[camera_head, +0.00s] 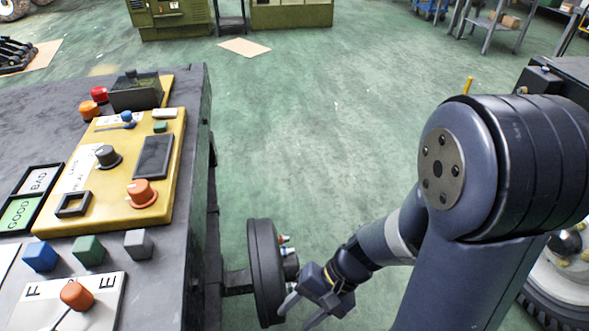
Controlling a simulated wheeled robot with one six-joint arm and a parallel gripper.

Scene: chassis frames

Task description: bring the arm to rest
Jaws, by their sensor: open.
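My arm rises at the right of the head view, with its large dark joint in front. The forearm reaches down and left to my gripper (300,312), low in the middle of the view. The two fingers are spread apart and nothing shows between them. The gripper is close to a dark round disc (263,272) mounted on the side of the workbench. I cannot tell whether a finger touches the disc. The lower fingertip is near the bottom edge of the picture.
The workbench (50,104) at the left carries a yellow panel (125,209) with knobs, several small cubes and a white plate (97,300) with an orange knob. Green machines (291,14) stand at the back. The green floor (320,120) between bench and arm is clear.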

